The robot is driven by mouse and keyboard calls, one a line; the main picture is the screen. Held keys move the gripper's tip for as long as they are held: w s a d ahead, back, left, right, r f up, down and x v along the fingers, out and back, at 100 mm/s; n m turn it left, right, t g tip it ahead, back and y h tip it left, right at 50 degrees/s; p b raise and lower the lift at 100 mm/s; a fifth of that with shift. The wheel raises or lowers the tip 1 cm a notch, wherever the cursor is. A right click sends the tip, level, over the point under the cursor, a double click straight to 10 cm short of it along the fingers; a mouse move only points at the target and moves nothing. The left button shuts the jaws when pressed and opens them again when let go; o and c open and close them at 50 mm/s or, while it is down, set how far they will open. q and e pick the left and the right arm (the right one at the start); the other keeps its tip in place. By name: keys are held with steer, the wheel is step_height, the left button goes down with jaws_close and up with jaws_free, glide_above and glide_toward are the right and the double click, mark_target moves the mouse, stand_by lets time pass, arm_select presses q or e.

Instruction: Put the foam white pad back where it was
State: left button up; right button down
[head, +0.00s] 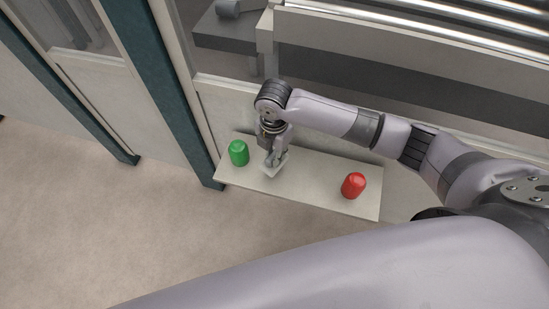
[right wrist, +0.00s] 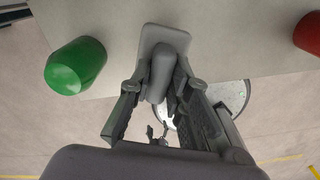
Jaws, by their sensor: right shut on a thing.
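The foam white pad is a light, rounded plate with a grey upright grip part; it shows in the head view (head: 273,171) and in the right wrist view (right wrist: 166,36). My right gripper (head: 272,155) points down over the pale shelf (head: 320,197), between the green and red knobs. Its fingers, seen in the right wrist view (right wrist: 162,92), are closed around the grip part of the pad. The pad is at or just above the shelf top; I cannot tell if it touches. My left gripper is not in view.
A green knob (head: 238,153) stands close to the left of my right gripper; it also shows in the right wrist view (right wrist: 76,66). A red knob (head: 354,186) stands farther right on the shelf. The machine wall (head: 222,112) rises behind. Shelf between pad and red knob is clear.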

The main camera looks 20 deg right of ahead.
mark_target(274, 153)
step_height(274, 153, down, 4)
steer(key=shift+r, duration=0.1)
steer(key=shift+w+d+f, duration=0.1)
steer(key=shift+f, duration=0.2)
steer(key=c, duration=1.5)
jaws_free()
step_height(274, 153, up, 12)
steer(key=shift+r+p, duration=0.1)
steer(key=shift+p, duration=0.3)
